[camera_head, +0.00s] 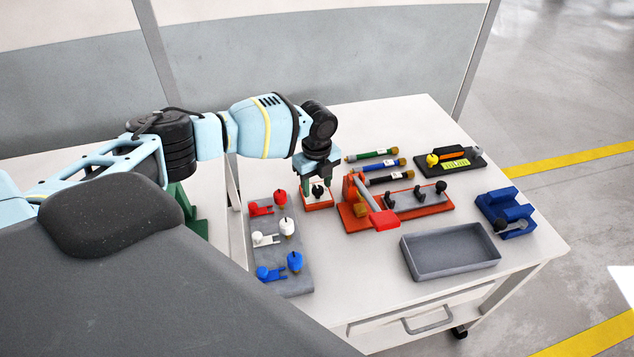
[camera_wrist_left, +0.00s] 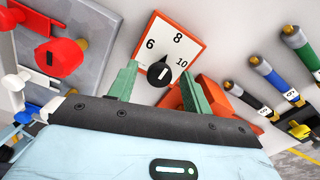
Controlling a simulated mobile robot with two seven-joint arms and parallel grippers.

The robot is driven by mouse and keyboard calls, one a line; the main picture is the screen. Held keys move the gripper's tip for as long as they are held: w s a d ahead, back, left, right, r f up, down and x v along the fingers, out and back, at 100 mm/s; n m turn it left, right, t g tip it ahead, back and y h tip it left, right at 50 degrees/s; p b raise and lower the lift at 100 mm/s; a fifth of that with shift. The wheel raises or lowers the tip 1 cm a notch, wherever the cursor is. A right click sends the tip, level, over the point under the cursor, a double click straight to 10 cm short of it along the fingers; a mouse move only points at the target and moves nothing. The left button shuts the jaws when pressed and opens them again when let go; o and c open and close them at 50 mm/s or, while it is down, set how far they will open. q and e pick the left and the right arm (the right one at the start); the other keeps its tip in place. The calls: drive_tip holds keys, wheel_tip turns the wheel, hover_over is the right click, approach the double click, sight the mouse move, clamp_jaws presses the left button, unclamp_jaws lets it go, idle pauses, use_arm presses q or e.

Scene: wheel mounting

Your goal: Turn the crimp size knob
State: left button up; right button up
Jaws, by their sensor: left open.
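The crimp size knob (camera_wrist_left: 157,76) is black with a small white mark. It sits on a white square dial plate (camera_wrist_left: 155,41) with an orange-red edge and the numbers 6, 8 and 10. Its narrow tip points roughly towards the 8. In the head view the plate (camera_head: 318,206) lies on the table under my left gripper (camera_head: 318,190). My left gripper is open, its green fingers pointing down on either side of the knob. The wrist view shows the fingers apart; I cannot tell whether either touches the knob. My right gripper is not in view.
Left of the dial, a grey board (camera_head: 292,285) holds red, white and blue parts. Close on the right is an orange-red fixture (camera_head: 430,208) with a lever. Several hoses (camera_head: 378,165) lie behind it. A grey tray (camera_head: 450,250) and blue block (camera_head: 505,212) stand further right.

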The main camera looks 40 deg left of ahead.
use_arm(q)
drive_tip(key=c, duration=1)
drive_tip(key=shift+o, duration=0.2)
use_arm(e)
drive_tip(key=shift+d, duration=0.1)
use_arm(q)
drive_tip(key=shift+n, duration=0.3)
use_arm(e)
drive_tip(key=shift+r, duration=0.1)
use_arm(q)
drive_tip(key=n+p, duration=0.1)
drive_tip(key=n, duration=0.3)
drive_tip(key=shift+s+r, duration=0.1)
drive_tip(key=shift+r, duration=0.05)
drive_tip(key=shift+n+p, duration=0.75)
drive_tip(key=shift+n, duration=1.45)
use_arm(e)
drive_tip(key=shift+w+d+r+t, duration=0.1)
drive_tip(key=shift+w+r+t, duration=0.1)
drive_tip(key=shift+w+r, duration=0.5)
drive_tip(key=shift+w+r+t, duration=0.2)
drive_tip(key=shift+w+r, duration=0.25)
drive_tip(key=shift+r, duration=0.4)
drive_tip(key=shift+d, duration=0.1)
use_arm(q)
drive_tip(key=o, duration=1)
drive_tip(key=shift+c, duration=0.2)
